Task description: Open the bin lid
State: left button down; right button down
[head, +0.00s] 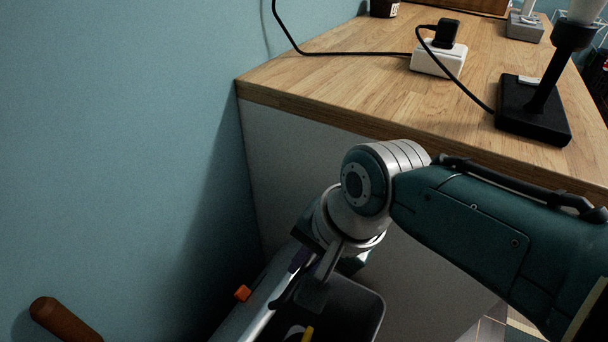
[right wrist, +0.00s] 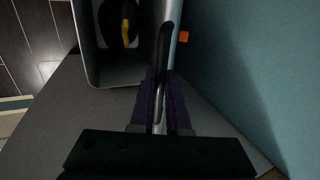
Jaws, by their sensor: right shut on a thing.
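The bin (head: 372,308) is at the bottom of the head view, beside the cabinet, with its dark inside showing. It also shows at the top of the right wrist view (right wrist: 92,62), with a yellow thing (right wrist: 126,27) inside. The bin lid (head: 258,312) stands raised on the wall side of the opening, seen nearly edge-on; in the right wrist view it is a thin strip (right wrist: 166,40). My right gripper (head: 300,262) reaches down to the lid, its purple fingers (right wrist: 160,112) shut on the lid's edge. My left gripper is not in view.
A wooden counter (head: 330,75) on a pale cabinet (head: 300,165) stands right of the bin. It holds a white power block (head: 437,62) with cables and a black stand (head: 530,112). The blue wall (head: 130,130) is close on the left. A brown rod (head: 62,320) is at lower left.

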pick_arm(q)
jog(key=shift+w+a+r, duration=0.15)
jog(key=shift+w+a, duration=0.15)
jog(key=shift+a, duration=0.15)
pick_arm(e)
jog(key=shift+w+a+r, duration=0.45)
jog(key=shift+w+a, duration=0.15)
jog(key=shift+a, duration=0.2)
jog(key=c, duration=0.9)
grip_release()
pick_arm(q)
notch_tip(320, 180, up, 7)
jog(key=p, duration=0.7)
pick_arm(e)
jog(key=v, duration=1)
